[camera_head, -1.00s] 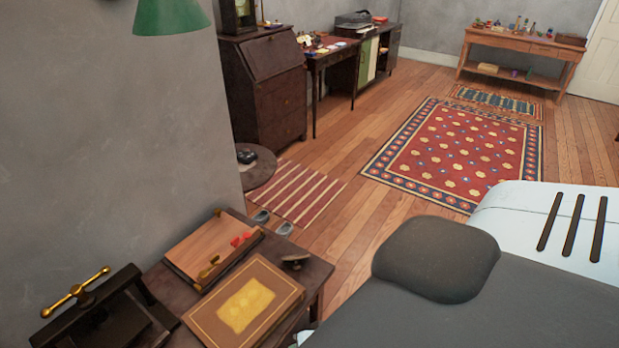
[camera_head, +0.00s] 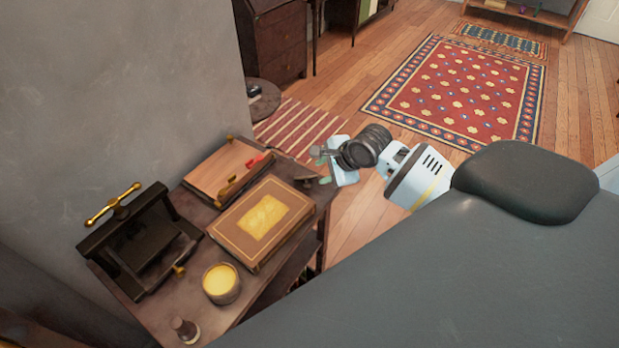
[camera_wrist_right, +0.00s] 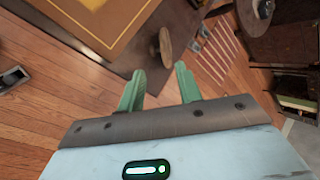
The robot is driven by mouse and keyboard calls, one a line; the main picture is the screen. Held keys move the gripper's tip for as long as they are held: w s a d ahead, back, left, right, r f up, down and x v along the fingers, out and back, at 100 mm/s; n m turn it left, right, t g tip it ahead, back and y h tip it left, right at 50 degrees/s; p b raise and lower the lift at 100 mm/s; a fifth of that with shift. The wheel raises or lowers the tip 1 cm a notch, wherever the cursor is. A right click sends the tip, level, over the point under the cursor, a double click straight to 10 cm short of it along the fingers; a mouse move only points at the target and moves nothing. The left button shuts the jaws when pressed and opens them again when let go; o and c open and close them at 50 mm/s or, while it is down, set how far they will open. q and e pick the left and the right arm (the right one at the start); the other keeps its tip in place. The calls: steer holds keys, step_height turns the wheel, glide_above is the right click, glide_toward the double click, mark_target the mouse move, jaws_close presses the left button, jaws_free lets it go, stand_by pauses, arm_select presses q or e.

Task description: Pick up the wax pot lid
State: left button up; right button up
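The pot of yellow wax (camera_head: 221,284) stands uncovered near the front of the dark side table (camera_head: 205,320). A small brown disc-shaped piece (camera_head: 306,182), which looks like the lid, is at the table's right end beside the brown book (camera_head: 262,222). In the right wrist view the disc (camera_wrist_right: 165,47) shows nearly edge-on, ahead of the fingertips. My right gripper (camera_head: 323,171) is just right of the disc, fingers pointing left toward the table. Its green fingers (camera_wrist_right: 160,72) are apart with nothing between them. My left gripper is not in view.
A black press (camera_head: 138,245) with a brass handle stands at the table's left. A small stamp-like piece (camera_head: 185,330) is at the front. The wall borders the table's left; floor is open beyond its right end.

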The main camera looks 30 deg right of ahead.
mark_target(309, 177)
steer(key=shift+b+x, duration=0.7)
steer(key=shift+x, duration=2.7)
steer(key=shift+w+f, duration=0.15)
steer(key=shift+w, duration=0.3)
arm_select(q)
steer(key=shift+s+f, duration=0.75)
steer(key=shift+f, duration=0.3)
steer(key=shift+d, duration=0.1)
arm_select(e)
jaws_close()
